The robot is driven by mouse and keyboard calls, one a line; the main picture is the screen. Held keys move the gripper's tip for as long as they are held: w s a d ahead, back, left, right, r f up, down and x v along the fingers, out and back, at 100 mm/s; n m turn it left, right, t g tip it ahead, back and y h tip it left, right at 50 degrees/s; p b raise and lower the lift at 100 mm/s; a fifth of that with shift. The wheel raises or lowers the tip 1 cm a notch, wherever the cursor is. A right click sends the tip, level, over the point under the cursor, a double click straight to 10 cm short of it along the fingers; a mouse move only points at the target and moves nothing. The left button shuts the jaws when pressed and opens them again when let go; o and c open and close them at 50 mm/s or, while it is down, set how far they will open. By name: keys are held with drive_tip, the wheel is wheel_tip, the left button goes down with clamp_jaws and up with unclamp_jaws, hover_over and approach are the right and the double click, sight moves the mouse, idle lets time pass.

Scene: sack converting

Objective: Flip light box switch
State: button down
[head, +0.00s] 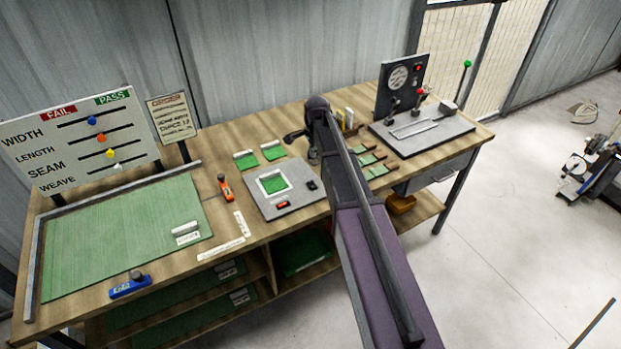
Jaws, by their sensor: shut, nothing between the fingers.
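The light box (300,198) is a flat grey panel on the bench, left of my arm. A green swatch with a pale frame (273,183) is on its upper face. A small black switch with a red part (283,204) is at its front edge, and a dark knob-like piece (311,185) is at its right side. Whether the switch is on or off is too small to tell. My gripper (292,137) is shut and empty, above the bench behind the light box. My wrist hides part of the bench behind it.
A sorting board (80,143) with coloured sliders stands at the left, behind a green mat (125,240). A gauge stand (402,88) with levers is at the right. An orange tool (225,187) and small green pieces (273,152) lie near the light box.

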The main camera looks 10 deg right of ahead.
sight(311, 182)
drive_tip(key=shift+f, duration=0.25)
drive_tip(key=f+b, duration=0.4)
drive_tip(key=w+f+b, duration=0.1)
drive_tip(key=f+b, duration=0.8)
drive_tip(key=shift+w+a+f+b, duration=0.2)
drive_tip(key=shift+w+a+b, duration=0.05)
drive_tip(key=shift+b, duration=0.15)
idle(0.5)
idle(0.5)
